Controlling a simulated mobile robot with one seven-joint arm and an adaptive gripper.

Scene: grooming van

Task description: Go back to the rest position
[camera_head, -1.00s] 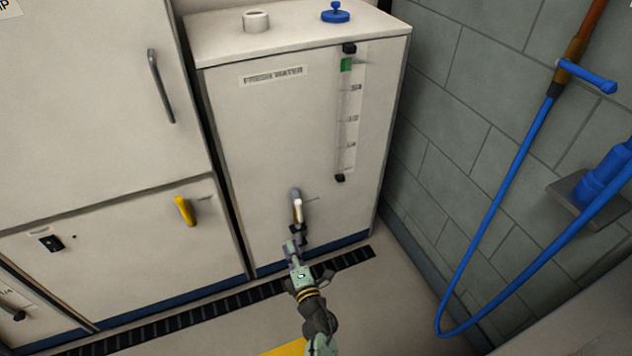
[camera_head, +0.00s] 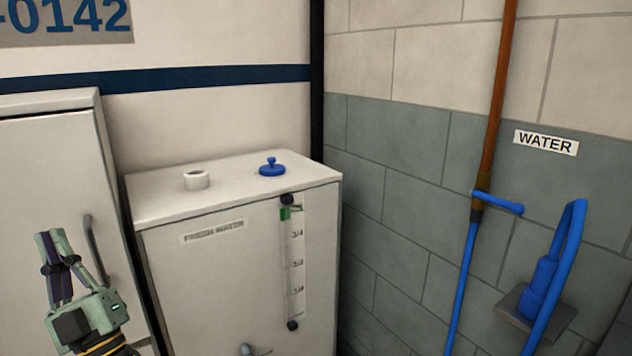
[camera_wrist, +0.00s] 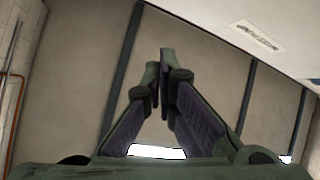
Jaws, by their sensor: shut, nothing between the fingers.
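My gripper (camera_head: 52,240) is at the lower left of the head view, raised and pointing upward in front of the grey-white cabinet. Its fingers are shut with nothing between them. In the wrist view the fingertips (camera_wrist: 159,70) meet near the middle, against a pale panelled surface that looks like the ceiling. The white fresh water tank (camera_head: 220,280) stands to the right of my gripper, apart from it. The tap (camera_head: 247,350) on its front shows only partly at the bottom edge of the head view.
A white filler neck (camera_head: 197,180) and a blue cap (camera_head: 272,167) are on the tank top. The cabinet handle (camera_head: 96,252) is close beside my gripper. A blue hose (camera_head: 462,285) and a blue nozzle (camera_head: 541,285) hang at the grey block wall on the right.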

